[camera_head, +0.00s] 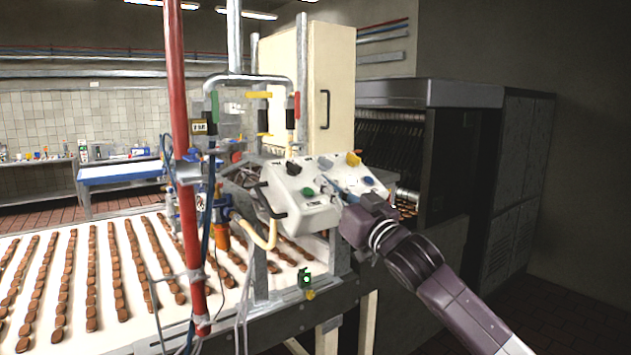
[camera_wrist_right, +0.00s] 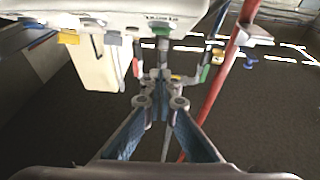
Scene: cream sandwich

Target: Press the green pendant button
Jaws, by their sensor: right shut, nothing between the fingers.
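The pendant (camera_head: 300,215) is a white control box with several coloured knobs and buttons, in the middle of the head view. Its green button (camera_head: 308,192) is on the near part of the sloped top face. My right gripper (camera_head: 323,181) reaches in from the lower right, its bluish fingers over the panel just right of the green button. In the right wrist view the pendant (camera_wrist_right: 120,10) spans the top and the green button (camera_wrist_right: 163,31) shows above my shut, empty fingertips (camera_wrist_right: 158,76). Whether they touch the panel I cannot tell. My left gripper is not in view.
A red pole (camera_head: 186,230) with hoses stands left of the pendant. A white conveyor (camera_head: 20,262) with rows of brown biscuits runs below. A small green-and-yellow device (camera_head: 306,279) is on its frame. A cream cabinet (camera_head: 335,90) and dark machine (camera_head: 460,95) stand behind.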

